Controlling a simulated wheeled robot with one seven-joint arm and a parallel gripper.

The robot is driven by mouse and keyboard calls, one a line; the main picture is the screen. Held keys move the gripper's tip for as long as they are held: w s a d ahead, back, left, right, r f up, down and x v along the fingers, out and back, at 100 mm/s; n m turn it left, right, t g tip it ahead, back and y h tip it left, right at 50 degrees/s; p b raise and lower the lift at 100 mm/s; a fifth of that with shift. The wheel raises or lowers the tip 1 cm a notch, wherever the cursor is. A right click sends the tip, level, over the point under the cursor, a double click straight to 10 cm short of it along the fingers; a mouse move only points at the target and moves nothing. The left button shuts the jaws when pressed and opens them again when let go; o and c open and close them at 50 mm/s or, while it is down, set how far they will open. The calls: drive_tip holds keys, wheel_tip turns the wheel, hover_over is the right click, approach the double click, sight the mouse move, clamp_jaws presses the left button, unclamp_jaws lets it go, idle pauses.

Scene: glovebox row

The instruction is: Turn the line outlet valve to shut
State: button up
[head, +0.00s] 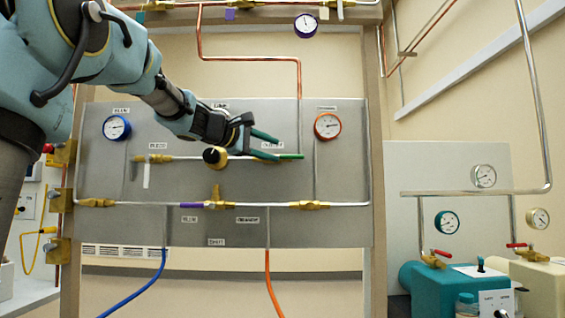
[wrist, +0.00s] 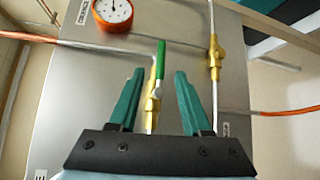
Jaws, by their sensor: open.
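The valve with a green lever (head: 290,156) sits at the right end of the panel's upper pipe, by a label that is too small to read surely. Its lever lies along the pipe. In the wrist view the green lever (wrist: 160,60) points up and away from its brass body (wrist: 153,103), in line with the silver pipe. My gripper (head: 278,146) is open in front of this valve. In the wrist view its teal fingers (wrist: 158,74) stand on either side of the valve, with gaps both sides. My gripper partly hides the valve body in the head view.
A red-rimmed gauge (head: 327,126) is right of the lever and a black knob (head: 215,156) left of it. Blue (head: 135,291) and orange (head: 272,286) hoses hang below. Teal equipment (head: 440,285) stands right.

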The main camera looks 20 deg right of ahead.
sight(291, 156)
drive_tip(key=p+x, duration=0.2)
drive_tip(key=x, duration=0.7)
drive_tip(key=shift+d+f, duration=0.1)
clamp_jaws()
idle(1.2)
